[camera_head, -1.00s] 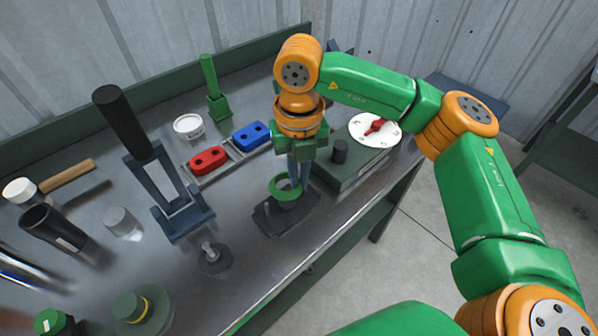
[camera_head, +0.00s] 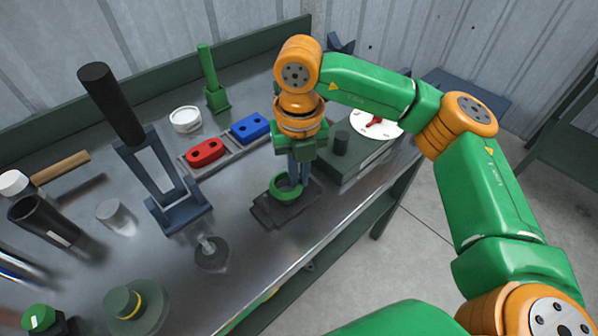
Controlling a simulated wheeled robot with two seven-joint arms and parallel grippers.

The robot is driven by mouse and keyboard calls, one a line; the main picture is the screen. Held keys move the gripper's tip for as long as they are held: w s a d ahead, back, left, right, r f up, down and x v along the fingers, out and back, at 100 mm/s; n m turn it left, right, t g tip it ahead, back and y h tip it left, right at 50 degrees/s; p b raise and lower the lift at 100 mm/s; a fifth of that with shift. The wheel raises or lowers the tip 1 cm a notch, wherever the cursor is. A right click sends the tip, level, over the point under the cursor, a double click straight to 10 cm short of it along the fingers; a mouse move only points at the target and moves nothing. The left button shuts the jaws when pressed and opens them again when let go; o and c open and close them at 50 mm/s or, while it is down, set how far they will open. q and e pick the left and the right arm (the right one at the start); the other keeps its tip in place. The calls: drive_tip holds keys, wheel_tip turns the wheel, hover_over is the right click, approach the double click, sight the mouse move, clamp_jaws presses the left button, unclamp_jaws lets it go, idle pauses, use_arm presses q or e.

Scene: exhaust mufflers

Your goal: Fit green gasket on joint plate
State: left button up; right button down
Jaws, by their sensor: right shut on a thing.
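The green gasket (camera_head: 286,187) is a ring held between the fingers of my right gripper (camera_head: 297,178). My right gripper points down and is shut on the ring's wall. The dark joint plate (camera_head: 267,212) lies on the metal bench directly below. The gasket is over the raised middle of the plate, low and close to it. I cannot tell whether it touches the plate. The gripper fingers hide part of the ring and the plate's far side. My left gripper is out of view.
A red block (camera_head: 205,152) and a blue block (camera_head: 250,128) sit in a tray behind. A dark box (camera_head: 352,160) with a white dial (camera_head: 376,123) stands close right. A black-handled press (camera_head: 165,180) stands left. The bench's front edge is near the plate.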

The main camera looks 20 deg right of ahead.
drive_tip(key=shift+f+b, duration=0.9)
drive_tip(key=shift+f, duration=0.2)
drive_tip(key=shift+f, duration=0.1)
drive_tip(key=c, duration=1.2)
unclamp_jaws()
drive_tip(key=shift+o, duration=1.4)
drive_tip(key=shift+s+d, duration=0.1)
drive_tip(key=shift+d, duration=0.15)
